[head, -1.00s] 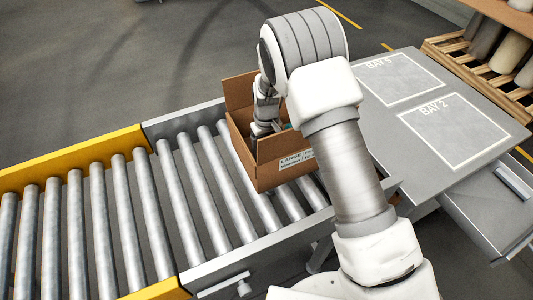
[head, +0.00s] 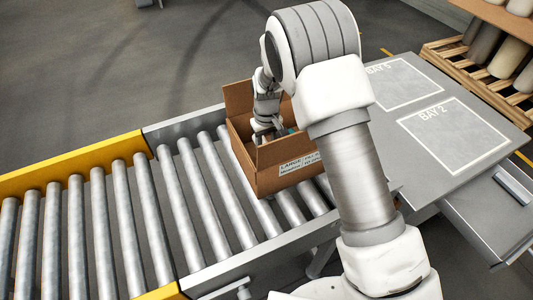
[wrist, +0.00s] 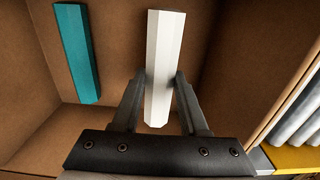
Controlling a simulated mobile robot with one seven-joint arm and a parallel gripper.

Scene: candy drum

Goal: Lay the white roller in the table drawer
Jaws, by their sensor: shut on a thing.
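My gripper (wrist: 158,100) is shut on the white roller (wrist: 164,50), with one finger on each side of it, in the wrist view. The roller is a long, faceted white bar. In the head view my gripper (head: 268,128) is inside the cardboard box (head: 288,168), and the box wall and my arm hide the roller. The table drawer (head: 490,212) is pulled out below the grey table (head: 405,120) at the right, with a handle on its front. What I see of its inside looks bare.
A teal bar (wrist: 77,52) lies in the box left of the white roller. The box stands on a roller conveyor (head: 150,210). The tabletop has marked areas for BAY 5 and BAY 2 (head: 455,135), both clear. A wooden pallet (head: 470,60) with cylinders stands behind.

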